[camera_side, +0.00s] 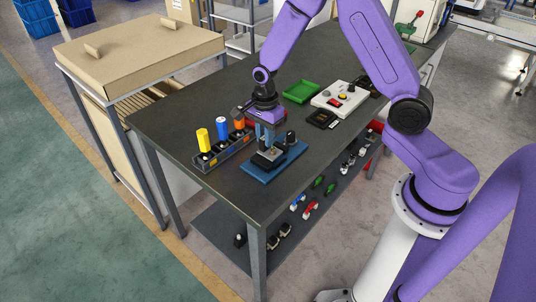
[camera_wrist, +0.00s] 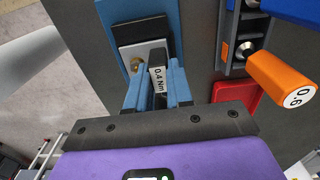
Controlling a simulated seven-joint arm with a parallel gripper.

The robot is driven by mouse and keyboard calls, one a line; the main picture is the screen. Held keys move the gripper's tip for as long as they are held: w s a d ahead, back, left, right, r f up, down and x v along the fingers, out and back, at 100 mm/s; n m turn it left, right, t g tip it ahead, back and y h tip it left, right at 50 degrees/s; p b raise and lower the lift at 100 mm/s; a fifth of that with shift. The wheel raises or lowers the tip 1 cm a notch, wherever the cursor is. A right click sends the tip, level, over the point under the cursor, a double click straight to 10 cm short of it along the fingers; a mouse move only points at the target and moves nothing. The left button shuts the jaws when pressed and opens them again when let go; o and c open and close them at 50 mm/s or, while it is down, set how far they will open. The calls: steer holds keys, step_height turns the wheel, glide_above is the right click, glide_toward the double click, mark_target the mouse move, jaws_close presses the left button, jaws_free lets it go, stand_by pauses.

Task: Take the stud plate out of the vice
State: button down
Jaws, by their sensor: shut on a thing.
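The stud plate (camera_wrist: 140,58) is a silvery plate with a brass stud, seen in the wrist view over the dark vice (camera_wrist: 133,30). A dark upright piece with a white "0.4 Nm" label stands at the plate's near side. My gripper (camera_wrist: 155,82) points down with its blue fingers closed on this piece, which looks like part of the plate. In the side view my gripper (camera_side: 266,142) is right above the vice (camera_side: 268,159) on its blue base (camera_side: 284,170). The fingers hide part of the plate, and I cannot tell whether it is clear of the jaws.
Left of the vice is a rack (camera_side: 223,153) with yellow (camera_side: 203,140), blue (camera_side: 221,128) and orange (camera_side: 239,122) drivers. A black knob (camera_side: 291,138) stands close on the right. A green tray (camera_side: 301,92) and a white control box (camera_side: 340,98) lie behind. The front left bench top is clear.

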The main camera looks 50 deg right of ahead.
steer(key=shift+r, duration=2)
steer(key=shift+r, duration=0.1)
